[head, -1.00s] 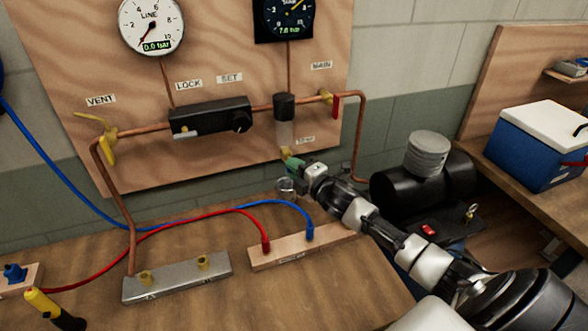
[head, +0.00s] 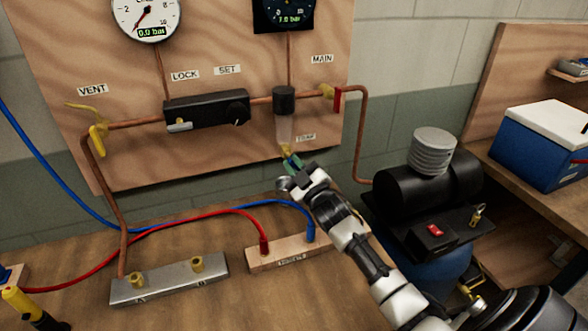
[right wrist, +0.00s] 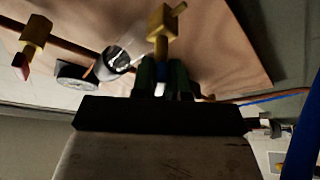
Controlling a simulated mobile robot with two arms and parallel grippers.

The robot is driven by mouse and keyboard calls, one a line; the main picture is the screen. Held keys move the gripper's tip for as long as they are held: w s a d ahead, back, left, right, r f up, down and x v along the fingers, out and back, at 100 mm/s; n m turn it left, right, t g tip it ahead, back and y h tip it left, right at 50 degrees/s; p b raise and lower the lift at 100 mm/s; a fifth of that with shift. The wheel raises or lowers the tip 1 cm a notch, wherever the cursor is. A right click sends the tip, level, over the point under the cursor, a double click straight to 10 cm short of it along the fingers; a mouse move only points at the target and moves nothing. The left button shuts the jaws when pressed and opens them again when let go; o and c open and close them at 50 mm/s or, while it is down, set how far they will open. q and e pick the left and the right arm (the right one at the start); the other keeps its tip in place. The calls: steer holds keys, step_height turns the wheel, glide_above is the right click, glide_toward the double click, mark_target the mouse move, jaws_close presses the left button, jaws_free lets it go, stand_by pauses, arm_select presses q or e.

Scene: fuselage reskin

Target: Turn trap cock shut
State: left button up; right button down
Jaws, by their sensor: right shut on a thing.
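The trap (head: 284,123) is a dark-capped clear bowl on the copper line, above the TRAP label (head: 306,138). Its small brass trap cock (head: 287,149) hangs underneath and looms large in the right wrist view (right wrist: 163,28). My right gripper (head: 291,163) reaches up to it from below. Its green fingers (right wrist: 163,82) are shut on the lower end of the cock, where a pale bluish bit shows between them. The fingers hide most of the gripped part, so I cannot tell its turn angle. My left gripper is not in view.
The red MAIN handle (head: 337,98) is just right of the trap, and the black regulator (head: 206,111) is left. The compressor (head: 420,190) stands at right.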

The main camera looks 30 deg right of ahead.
steer(key=m+h, duration=0.1)
steer(key=m, duration=0.1)
steer(key=m+h, duration=0.1)
steer(key=m, duration=0.2)
steer(key=shift+f+h+b, duration=0.1)
steer(key=shift+h+b, duration=0.2)
steer(key=shift+h, duration=0.1)
steer(key=shift+m+h, duration=0.65)
steer(key=shift+m, duration=0.75)
steer(key=shift+m+h, duration=0.65)
steer(key=shift+m, duration=0.75)
steer(key=c, duration=1.2)
jaws_free()
